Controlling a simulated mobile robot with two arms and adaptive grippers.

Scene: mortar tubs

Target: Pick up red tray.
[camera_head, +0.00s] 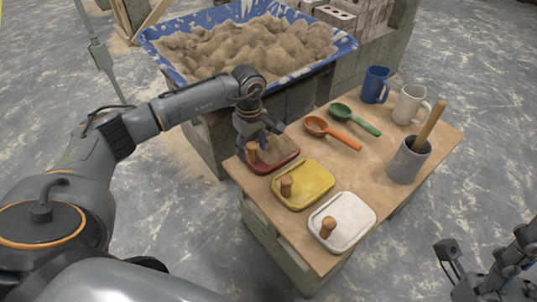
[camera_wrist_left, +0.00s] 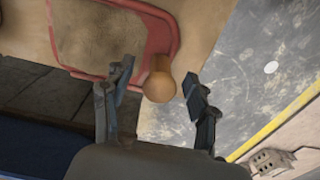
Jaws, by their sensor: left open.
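The red tray (camera_head: 281,162) lies at the left end of the worktop, with a wooden knob handle (camera_head: 252,152) at its near left edge. My left gripper (camera_head: 259,138) is open, pointing down just over the tray. In the left wrist view, the tray's red rim (camera_wrist_left: 172,38) shows at the top and its brown inside fills the upper left. The handle's round end (camera_wrist_left: 159,86) appears between the parted fingers of my left gripper (camera_wrist_left: 157,82), with gaps on both sides.
A yellow tray (camera_head: 310,184) and a white tray (camera_head: 348,217) lie nearer along the table. Orange (camera_head: 330,131) and green (camera_head: 356,120) scoops, blue (camera_head: 375,86) and white (camera_head: 408,105) mugs and a grey mortar (camera_head: 407,163) stand to the right. A blue sand tub (camera_head: 168,64) is behind.

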